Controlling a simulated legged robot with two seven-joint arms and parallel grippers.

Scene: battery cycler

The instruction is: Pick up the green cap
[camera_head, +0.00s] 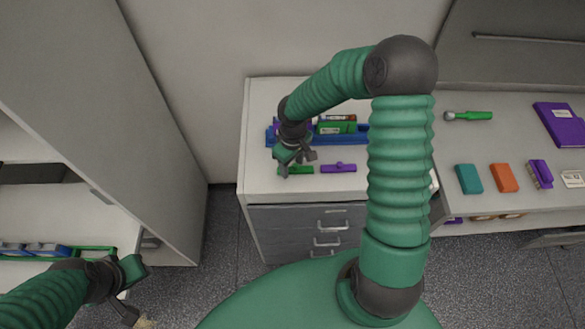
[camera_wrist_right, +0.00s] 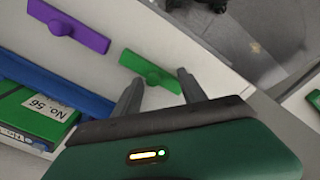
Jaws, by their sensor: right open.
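The green cap (camera_head: 301,170) lies on the white cabinet top near its front edge; it is a flat bar with a small raised knob. In the right wrist view the green cap (camera_wrist_right: 148,68) lies just beyond my fingers, its near end close to the gap between the tips. My right gripper (camera_head: 297,158) is open and empty above it; its fingers (camera_wrist_right: 160,79) point toward the cap. In the head view the gripper hides part of the cap. My left gripper (camera_head: 131,292) is at the lower left, far from the cap; its jaw opening is unclear.
A similar purple cap (camera_head: 338,168) lies just right of the green one. Behind them is a blue tray (camera_head: 361,137) with a green box (camera_head: 337,128). A screwdriver (camera_head: 470,116) and several small boxes lie on the right counter. A tall cabinet stands left.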

